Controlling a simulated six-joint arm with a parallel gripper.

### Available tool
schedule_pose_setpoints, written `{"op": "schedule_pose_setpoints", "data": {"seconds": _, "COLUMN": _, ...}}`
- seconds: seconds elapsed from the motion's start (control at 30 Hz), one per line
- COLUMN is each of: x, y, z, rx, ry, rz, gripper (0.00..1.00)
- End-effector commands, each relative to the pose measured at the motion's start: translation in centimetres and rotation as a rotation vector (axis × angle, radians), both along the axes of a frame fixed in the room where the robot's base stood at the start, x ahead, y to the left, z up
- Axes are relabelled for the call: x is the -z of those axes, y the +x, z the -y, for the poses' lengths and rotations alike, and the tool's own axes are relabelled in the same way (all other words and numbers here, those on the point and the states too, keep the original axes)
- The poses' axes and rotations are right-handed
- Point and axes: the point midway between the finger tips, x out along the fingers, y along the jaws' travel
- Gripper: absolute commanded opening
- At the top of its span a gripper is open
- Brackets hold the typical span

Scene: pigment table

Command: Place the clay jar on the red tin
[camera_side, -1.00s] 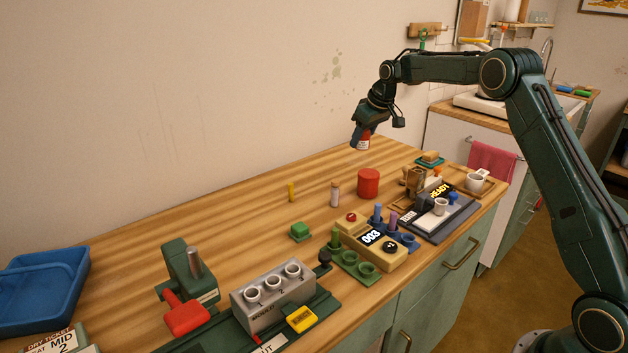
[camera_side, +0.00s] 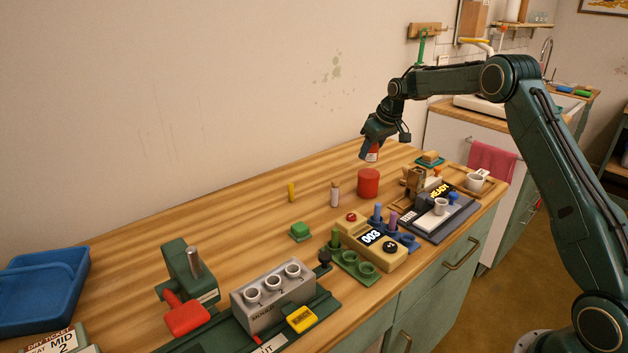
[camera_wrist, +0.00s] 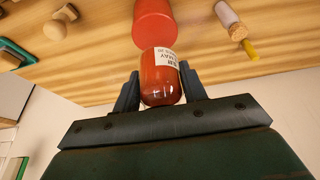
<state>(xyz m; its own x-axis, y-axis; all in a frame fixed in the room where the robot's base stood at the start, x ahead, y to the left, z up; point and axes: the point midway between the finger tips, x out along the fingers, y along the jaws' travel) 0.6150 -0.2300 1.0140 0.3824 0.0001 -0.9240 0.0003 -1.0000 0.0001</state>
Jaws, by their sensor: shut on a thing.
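The clay jar (camera_wrist: 162,88) is reddish-brown with a white paper label, and my gripper (camera_wrist: 160,92) is shut on it in the wrist view. In the side view my gripper (camera_side: 370,151) holds the jar (camera_side: 373,155) in the air, just above the red tin. The red tin (camera_side: 368,184) is a plain red cylinder standing upright on the wooden table. The tin (camera_wrist: 154,24) also shows in the wrist view, just beyond the jar's labelled end. Whether jar and tin touch is hard to tell, but a small gap seems to show in the side view.
A beige counter box (camera_side: 372,241) lies in front. The table behind the tin is clear.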

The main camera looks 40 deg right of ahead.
Motion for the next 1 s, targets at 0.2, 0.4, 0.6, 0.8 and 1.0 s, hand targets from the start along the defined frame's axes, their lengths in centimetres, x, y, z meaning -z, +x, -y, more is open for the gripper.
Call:
{"op": "schedule_pose_setpoints", "data": {"seconds": 0.2, "x": 1.2, "y": 0.0, "z": 0.0, "rx": 0.0, "ry": 0.0, "rz": -0.001, "gripper": 0.17}}
{"op": "schedule_pose_setpoints", "data": {"seconds": 0.4, "x": 3.4, "y": 0.0, "z": 0.0, "rx": 0.0, "ry": 0.0, "rz": -0.001, "gripper": 0.17}}
{"op": "schedule_pose_setpoints", "data": {"seconds": 0.6, "x": 3.9, "y": 0.0, "z": 0.0, "rx": -0.001, "ry": -0.001, "rz": 0.002, "gripper": 0.17}}
{"op": "schedule_pose_setpoints", "data": {"seconds": 0.8, "x": 4.0, "y": 0.0, "z": 0.0, "rx": 0.0, "ry": -0.001, "rz": 0.001, "gripper": 0.17}}
{"op": "schedule_pose_setpoints", "data": {"seconds": 1.0, "x": 4.3, "y": 0.0, "z": 0.0, "rx": 0.0, "ry": 0.0, "rz": 0.0, "gripper": 0.54}}
